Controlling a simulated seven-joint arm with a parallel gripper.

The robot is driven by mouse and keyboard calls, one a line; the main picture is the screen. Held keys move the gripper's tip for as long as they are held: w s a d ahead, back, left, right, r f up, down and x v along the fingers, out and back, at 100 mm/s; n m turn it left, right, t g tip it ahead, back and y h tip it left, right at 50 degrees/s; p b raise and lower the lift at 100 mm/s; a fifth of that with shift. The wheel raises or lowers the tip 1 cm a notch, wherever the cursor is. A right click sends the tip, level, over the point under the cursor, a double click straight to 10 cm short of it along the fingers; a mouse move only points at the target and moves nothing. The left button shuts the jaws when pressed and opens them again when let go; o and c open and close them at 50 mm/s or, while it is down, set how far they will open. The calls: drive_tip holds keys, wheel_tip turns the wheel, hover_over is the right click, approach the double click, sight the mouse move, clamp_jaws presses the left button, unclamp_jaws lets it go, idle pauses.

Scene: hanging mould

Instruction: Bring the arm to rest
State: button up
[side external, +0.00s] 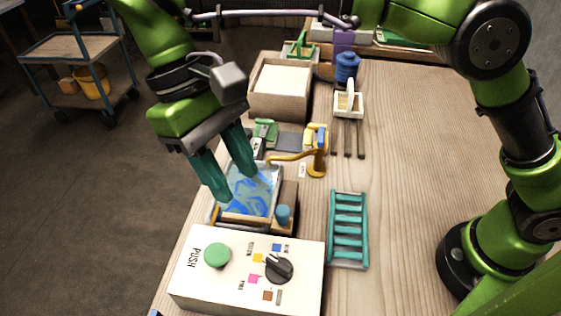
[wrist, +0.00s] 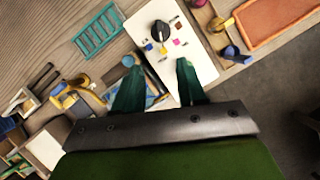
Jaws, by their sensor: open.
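My gripper (side external: 232,172) has two teal fingers and is open, with nothing between them. In the side view it hangs over the small basin (side external: 276,203) of swirled blue and white liquid. The fingers point down at the basin, and their tips look above it; the exact gap is hard to judge. In the wrist view the gripper (wrist: 158,85) shows its fingers spread, with the white control panel (wrist: 148,35) beyond them. The fingers partly cover the basin there.
The panel in front has a green button (side external: 217,255) and a black knob (side external: 279,268). A teal rack (side external: 348,230) lies right of the basin. A yellow tap (side external: 318,152) stands behind it. A white basket (side external: 349,104) and a wooden box (side external: 280,88) are further back. Bare tabletop (side external: 400,150) lies to the right.

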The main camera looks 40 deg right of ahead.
drive_tip(key=w+d+f+m+t+y, duration=0.1)
drive_tip(key=d+t+y, duration=0.1)
drive_tip(key=d, duration=0.5)
drive_tip(key=w+d+f+t+y, duration=0.1)
drive_tip(key=w+d+t, duration=0.15)
drive_tip(key=d, duration=0.55)
drive_tip(key=s+d+m+t, duration=0.3)
drive_tip(key=d, duration=0.6)
drive_tip(key=s+d+m+t, duration=0.4)
drive_tip(key=d, duration=0.4)
drive_tip(key=shift+s+d+r+y, duration=0.2)
drive_tip(key=shift+d+r+y, duration=0.1)
drive_tip(key=shift+d+r, duration=0.1)
